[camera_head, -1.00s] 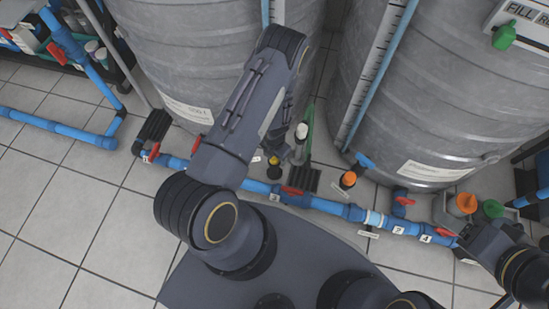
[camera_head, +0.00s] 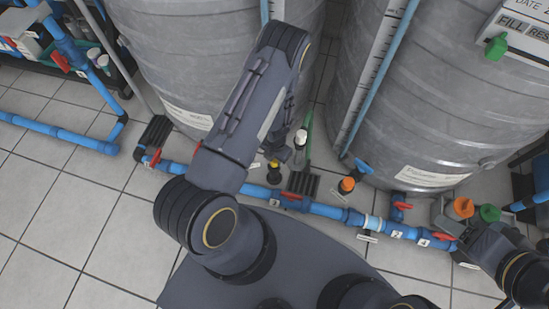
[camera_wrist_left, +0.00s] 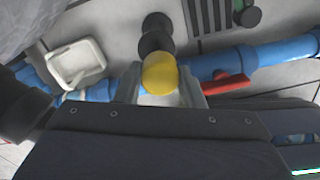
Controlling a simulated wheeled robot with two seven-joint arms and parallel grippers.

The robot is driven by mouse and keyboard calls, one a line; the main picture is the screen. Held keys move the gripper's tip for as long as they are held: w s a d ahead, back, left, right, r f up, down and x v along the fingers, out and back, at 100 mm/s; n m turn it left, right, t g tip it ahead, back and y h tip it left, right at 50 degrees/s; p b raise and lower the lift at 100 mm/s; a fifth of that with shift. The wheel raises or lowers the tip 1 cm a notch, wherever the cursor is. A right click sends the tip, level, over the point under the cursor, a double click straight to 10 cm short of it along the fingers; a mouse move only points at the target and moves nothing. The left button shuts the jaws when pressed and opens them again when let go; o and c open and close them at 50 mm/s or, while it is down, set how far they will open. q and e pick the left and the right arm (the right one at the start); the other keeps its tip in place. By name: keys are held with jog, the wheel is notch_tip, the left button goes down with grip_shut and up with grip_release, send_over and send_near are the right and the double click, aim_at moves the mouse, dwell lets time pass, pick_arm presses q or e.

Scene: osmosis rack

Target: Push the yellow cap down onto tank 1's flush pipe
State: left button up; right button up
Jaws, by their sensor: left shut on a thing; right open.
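The yellow cap (camera_wrist_left: 160,72) sits between the two fingers of my left gripper (camera_wrist_left: 160,88) in the left wrist view. The gripper is shut on it. A dark, stubby pipe (camera_wrist_left: 156,36) is in line with the cap and appears against it; whether the cap is seated cannot be told. In the head view the yellow cap (camera_head: 274,164) shows beside my left forearm, at the foot of the left tank (camera_head: 185,65); the arm hides most of that gripper. My right gripper (camera_head: 474,236) is at the lower right, near the blue pipe, open.
A blue pipe run (camera_head: 325,210) with red valve handles crosses the floor in front of the tanks. An orange cap (camera_head: 347,184) on a dark stub stands right of the yellow one. A white-topped bottle (camera_head: 300,138) and a black grate (camera_head: 300,184) are close by.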

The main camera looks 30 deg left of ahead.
pick_arm(q)
jog(key=s+d+r+p, duration=0.1)
jog(key=s+d+r, duration=0.8)
jog(key=shift+d+p, duration=0.35)
pick_arm(e)
notch_tip(320, 180, up, 2)
jog(key=shift+r, duration=0.2)
pick_arm(q)
jog(key=shift+s, duration=0.1)
